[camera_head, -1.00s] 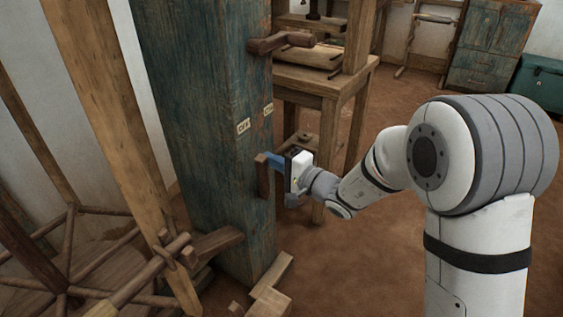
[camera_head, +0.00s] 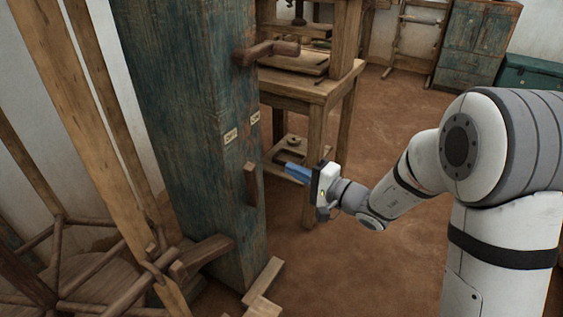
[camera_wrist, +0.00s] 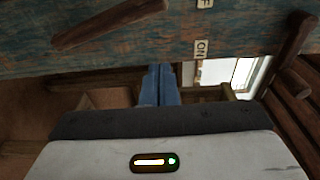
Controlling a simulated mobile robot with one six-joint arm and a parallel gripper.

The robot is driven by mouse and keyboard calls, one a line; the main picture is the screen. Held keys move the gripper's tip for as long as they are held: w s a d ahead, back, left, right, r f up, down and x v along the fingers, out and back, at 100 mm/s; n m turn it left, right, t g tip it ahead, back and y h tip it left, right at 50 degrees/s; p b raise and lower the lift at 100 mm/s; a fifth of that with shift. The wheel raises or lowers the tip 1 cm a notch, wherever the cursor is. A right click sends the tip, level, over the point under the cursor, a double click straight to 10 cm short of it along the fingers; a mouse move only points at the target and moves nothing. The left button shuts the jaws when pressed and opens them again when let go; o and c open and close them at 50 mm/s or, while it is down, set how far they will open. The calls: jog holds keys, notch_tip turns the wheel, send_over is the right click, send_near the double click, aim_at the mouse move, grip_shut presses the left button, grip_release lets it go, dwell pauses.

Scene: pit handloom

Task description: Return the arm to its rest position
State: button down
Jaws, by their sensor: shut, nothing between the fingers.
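My gripper (camera_head: 283,166) is shut and empty, its blue fingers together. It points left toward the teal wooden post (camera_head: 190,130), with a clear gap between the fingertips and the post. A small wooden lever (camera_head: 251,182) stands nearly upright on the post's face, left of the fingertips and apart from them. Two small labels, OFF (camera_head: 231,136) and ON, sit above the lever. In the wrist view the blue fingers (camera_wrist: 160,80) lie side by side; the lever (camera_wrist: 110,22) and the ON label (camera_wrist: 201,50) show on the post beyond them.
A wooden crank handle (camera_head: 266,51) sticks out from the post higher up. A wooden table (camera_head: 318,90) stands behind my gripper. A wooden frame of poles (camera_head: 70,225) is at the left. A teal cabinet (camera_head: 475,45) is at the back.

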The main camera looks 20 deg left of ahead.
jog(key=shift+s+d, duration=0.1)
jog(key=shift+d, duration=0.2)
jog(key=s+d+r+n+g+h+p, duration=0.25)
jog(key=s+d+r+p, duration=0.3)
jog(key=r+p, duration=0.3)
jog(key=s+d+r+n+g+h+p, duration=0.2)
jog(key=s+d+r+g+h+p, duration=0.15)
jog(key=s+r+p, duration=0.45)
jog(key=s+d+r+t+h+p, duration=0.1)
jog(key=s+d+r+h+p, duration=0.2)
jog(key=d+r+p, duration=0.6)
jog(key=s+d+r+m+t+h+p, duration=0.1)
jog(key=s+d+r+t+h+p, duration=0.1)
jog(key=d+r+h+p, duration=0.6)
jog(key=d+r+p, duration=0.1)
jog(key=d, duration=0.6)
jog(key=shift+s+d+r+t, duration=0.15)
jog(key=shift+s+d+t, duration=0.15)
jog(key=shift+s, duration=0.1)
